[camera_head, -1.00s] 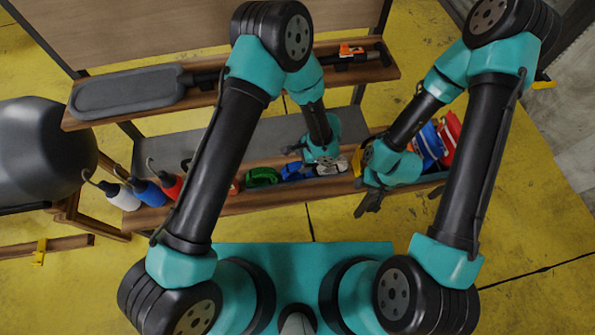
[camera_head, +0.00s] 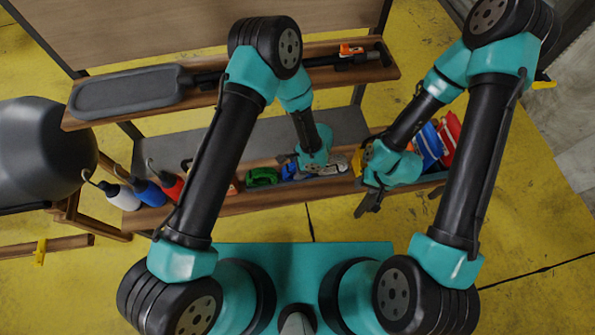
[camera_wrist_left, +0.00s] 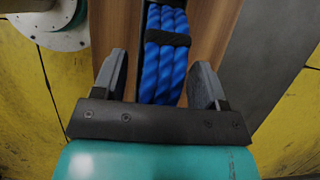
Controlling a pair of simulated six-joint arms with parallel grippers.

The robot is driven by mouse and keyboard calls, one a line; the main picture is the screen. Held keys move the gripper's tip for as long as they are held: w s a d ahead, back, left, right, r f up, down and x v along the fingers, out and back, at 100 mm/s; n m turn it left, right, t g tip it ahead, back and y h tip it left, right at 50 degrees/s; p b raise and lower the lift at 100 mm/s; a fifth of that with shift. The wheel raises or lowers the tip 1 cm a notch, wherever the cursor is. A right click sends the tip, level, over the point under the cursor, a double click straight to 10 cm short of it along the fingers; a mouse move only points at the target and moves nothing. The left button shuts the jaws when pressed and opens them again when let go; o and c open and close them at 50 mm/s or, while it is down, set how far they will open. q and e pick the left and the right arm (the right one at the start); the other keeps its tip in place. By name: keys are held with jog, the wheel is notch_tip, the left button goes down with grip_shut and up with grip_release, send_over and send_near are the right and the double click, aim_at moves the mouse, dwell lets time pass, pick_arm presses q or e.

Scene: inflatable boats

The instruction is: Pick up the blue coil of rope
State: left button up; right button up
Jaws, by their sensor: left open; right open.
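The blue coil of rope (camera_wrist_left: 165,55) shows in the left wrist view, with a dark band around its strands, beside the wooden shelf board. In the head view a part of the blue coil (camera_head: 289,169) shows on the lower shelf, partly hidden by my left gripper. My left gripper (camera_wrist_left: 160,75) is open, with one finger on each side of the rope; whether they touch it I cannot tell. In the head view my left gripper (camera_head: 298,165) is over the shelf. My right gripper (camera_head: 402,203) is open and empty in front of the shelf, at the right.
A green coil (camera_head: 262,177) lies left of the blue one, and a pale coil (camera_head: 332,165) lies to its right. White, blue and red bottles (camera_head: 122,197) stand farther left. A paddle (camera_head: 130,90) lies on the upper shelf (camera_head: 225,98). Blue and red rolls (camera_head: 449,138) are at right.

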pick_arm(q)
jog(key=shift+c, duration=0.4)
jog(key=c, duration=1)
jog(key=shift+c, duration=0.3)
jog(key=shift+r, duration=0.15)
jog(key=shift+r, duration=0.6)
notch_tip(320, 180, up, 2)
jog(key=shift+r, duration=0.1)
jog(key=s+r, duration=0.1)
jog(key=s, duration=1.5)
jog(key=shift+r, duration=0.2)
